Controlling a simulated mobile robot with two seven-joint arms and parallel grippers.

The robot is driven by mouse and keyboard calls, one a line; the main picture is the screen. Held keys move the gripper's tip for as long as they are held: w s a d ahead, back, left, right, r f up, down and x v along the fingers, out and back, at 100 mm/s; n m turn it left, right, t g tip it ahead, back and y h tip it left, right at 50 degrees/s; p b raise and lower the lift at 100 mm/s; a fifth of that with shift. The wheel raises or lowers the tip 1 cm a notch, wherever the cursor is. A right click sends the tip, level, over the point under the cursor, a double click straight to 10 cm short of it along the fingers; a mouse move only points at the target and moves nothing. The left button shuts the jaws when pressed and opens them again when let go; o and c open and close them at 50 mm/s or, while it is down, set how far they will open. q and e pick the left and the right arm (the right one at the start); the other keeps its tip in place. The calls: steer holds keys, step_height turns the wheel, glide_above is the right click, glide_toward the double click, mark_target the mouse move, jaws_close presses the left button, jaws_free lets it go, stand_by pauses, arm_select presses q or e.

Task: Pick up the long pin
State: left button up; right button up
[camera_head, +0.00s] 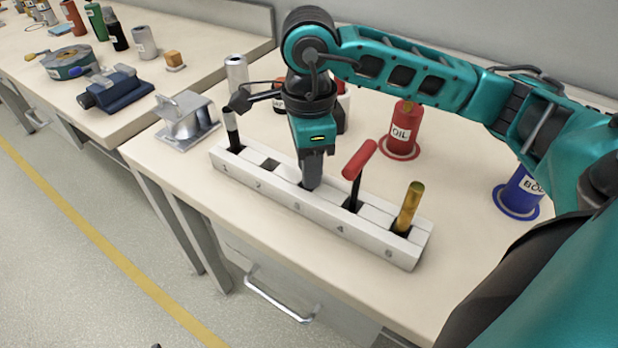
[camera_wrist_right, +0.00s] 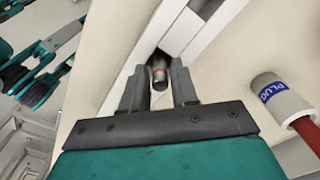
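A white rack (camera_head: 308,215) with numbered slots stands on the table. My right gripper (camera_head: 312,184) points down over its middle, at slot 3. My left gripper cannot be made out in either view.
The rack also holds a black-and-white peg (camera_head: 232,132), a red-handled tool (camera_head: 358,162) and a brass rod (camera_head: 409,208). Slot 2 looks empty. Behind stand a red OIL container (camera_head: 402,126) and a blue container (camera_head: 521,192). A metal bracket (camera_head: 187,117) stands left.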

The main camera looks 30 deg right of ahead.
jaws_close()
steer(key=shift+r, duration=0.15)
